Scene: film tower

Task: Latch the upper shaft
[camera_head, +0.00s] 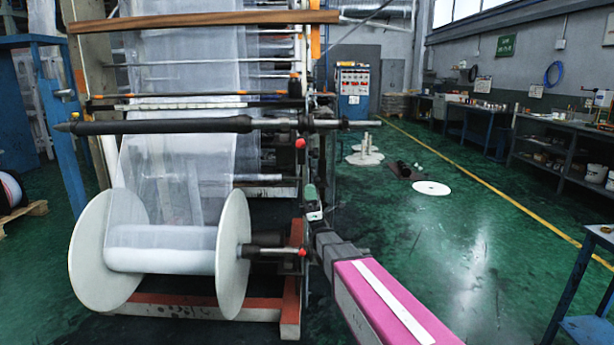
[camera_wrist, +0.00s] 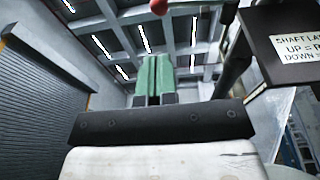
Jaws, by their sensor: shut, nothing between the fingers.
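The upper shaft (camera_head: 190,126) is a dark bar lying across the frame, its bright end reaching right past the upright. A red knob (camera_head: 300,143) sits just below the shaft near that upright. My gripper (camera_head: 310,189) is below the red knob and apart from it. In the wrist view my green fingers (camera_wrist: 154,76) are together, empty and point up. A red knob (camera_wrist: 158,6) on a pale rod shows above them at the top edge. A plate with a shaft latch label (camera_wrist: 298,44) is at the right; its text is partly cut off.
A film roll with white flanges (camera_head: 160,250) sits on the lower shaft, which has another red knob (camera_head: 302,252) near its end. A red-topped floor frame (camera_head: 200,305) lies below. The green floor (camera_head: 450,240) right of my arm is mostly clear. A blue table (camera_head: 585,290) stands at far right.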

